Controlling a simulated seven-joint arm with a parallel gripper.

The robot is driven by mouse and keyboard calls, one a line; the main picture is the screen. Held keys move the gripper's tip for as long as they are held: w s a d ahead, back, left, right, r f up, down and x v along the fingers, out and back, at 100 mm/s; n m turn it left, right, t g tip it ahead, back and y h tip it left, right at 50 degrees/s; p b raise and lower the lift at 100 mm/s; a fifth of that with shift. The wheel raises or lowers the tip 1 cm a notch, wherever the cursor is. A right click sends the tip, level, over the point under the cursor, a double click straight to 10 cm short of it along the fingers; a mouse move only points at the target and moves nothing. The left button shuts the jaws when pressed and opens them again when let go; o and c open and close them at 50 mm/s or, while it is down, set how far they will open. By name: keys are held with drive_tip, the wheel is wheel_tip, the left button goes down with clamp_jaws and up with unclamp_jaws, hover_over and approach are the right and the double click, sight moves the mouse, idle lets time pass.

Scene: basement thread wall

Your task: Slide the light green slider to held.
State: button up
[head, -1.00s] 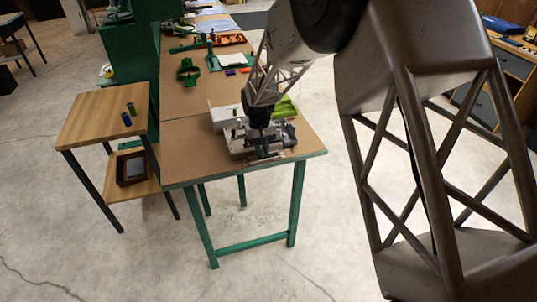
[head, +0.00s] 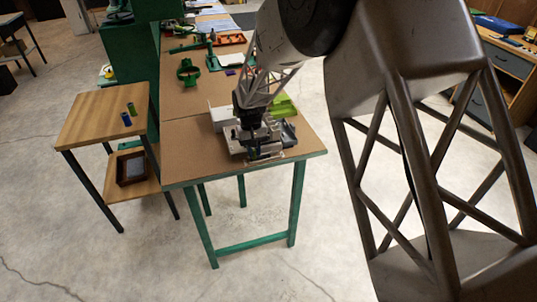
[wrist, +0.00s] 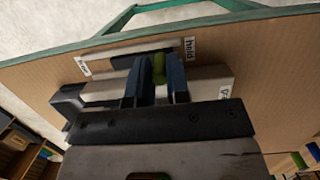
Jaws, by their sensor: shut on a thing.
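The light green slider (wrist: 158,68) shows in the wrist view as a small rounded knob in a dark slot (wrist: 126,61) of a fixture. A white label reading "held" (wrist: 189,48) stands at the slot's right end in that view. Another small label (wrist: 83,66), too small to read, is at the left end. The knob is nearer the "held" end, with a little slot visible beyond it. My gripper (wrist: 155,88) is shut on the knob, one dark finger on each side. In the head view my gripper (head: 251,148) is over the fixture's front part and hides the slider.
The fixture (head: 237,152) stands near the front edge of the green-legged bench (head: 190,160). A bright green part (head: 284,105) is behind it. A wooden side table (head: 95,115) with two small cylinders stands left. Bare bench lies left of the fixture.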

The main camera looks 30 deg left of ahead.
sight(254, 150)
drive_tip(key=o, duration=0.8)
drive_tip(key=shift+r, duration=0.15)
drive_tip(key=shift+r, duration=2.85)
drive_tip(key=shift+r, duration=0.15)
drive_tip(key=shift+r, duration=1.85)
drive_tip(key=shift+d+r, duration=0.1)
